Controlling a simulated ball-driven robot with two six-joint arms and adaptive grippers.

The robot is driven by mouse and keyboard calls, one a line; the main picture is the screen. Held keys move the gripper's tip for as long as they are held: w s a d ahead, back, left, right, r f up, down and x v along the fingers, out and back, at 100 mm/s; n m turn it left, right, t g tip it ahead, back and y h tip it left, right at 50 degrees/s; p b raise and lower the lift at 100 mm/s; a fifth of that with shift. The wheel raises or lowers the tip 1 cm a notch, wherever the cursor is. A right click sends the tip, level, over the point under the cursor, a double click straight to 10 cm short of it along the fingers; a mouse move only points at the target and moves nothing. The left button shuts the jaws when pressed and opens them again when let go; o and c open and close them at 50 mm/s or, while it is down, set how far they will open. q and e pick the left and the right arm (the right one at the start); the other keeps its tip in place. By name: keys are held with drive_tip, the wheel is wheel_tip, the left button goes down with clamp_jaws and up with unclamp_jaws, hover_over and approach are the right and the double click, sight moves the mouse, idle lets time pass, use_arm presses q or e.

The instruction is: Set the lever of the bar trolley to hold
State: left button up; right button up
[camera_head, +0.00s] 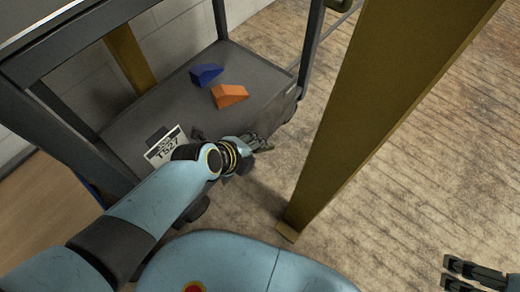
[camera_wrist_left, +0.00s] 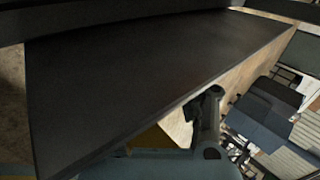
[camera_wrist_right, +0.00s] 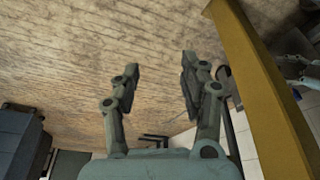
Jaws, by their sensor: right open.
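The bar trolley (camera_head: 130,118) stands at the upper left of the head view, with a dark grey deck, dark uprights and a white label reading T527 (camera_head: 165,145). I cannot make out its lever; a small dark part shows beside the label, partly behind my left arm. My left gripper (camera_head: 262,143) is at the deck's near edge; whether it grips anything is unclear. In the left wrist view one dark finger shows below a broad dark panel (camera_wrist_left: 130,75). My right gripper (camera_head: 448,273) is at the lower right, away from the trolley; its fingers are apart and empty in the right wrist view (camera_wrist_right: 160,70).
A blue wedge (camera_head: 206,74) and an orange wedge (camera_head: 229,95) lie on the deck. A thick ochre post (camera_head: 375,95) rises between the trolley and my right gripper; another ochre post (camera_head: 130,58) stands behind the trolley. The wooden floor (camera_head: 440,150) right of the post is clear.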

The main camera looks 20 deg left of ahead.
use_arm(q)
drive_tip(key=x, duration=0.2)
drive_tip(key=shift+w+d+f+b, duration=0.1)
drive_tip(key=shift+f+b, duration=0.25)
drive_tip(key=shift+f, duration=0.1)
drive_tip(key=shift+w+d+f+b, duration=0.15)
drive_tip(key=shift+w+f+b, duration=0.2)
drive_tip(key=shift+w, duration=0.15)
use_arm(e)
drive_tip(key=shift+w+f+t, duration=0.5)
drive_tip(key=shift+f+t, duration=0.1)
drive_tip(key=shift+f, duration=0.2)
drive_tip(key=shift+w+f+t, duration=0.45)
drive_tip(key=shift+f+t, duration=0.15)
drive_tip(key=shift+f, duration=0.2)
use_arm(q)
drive_tip(key=shift+c, duration=0.2)
clamp_jaws()
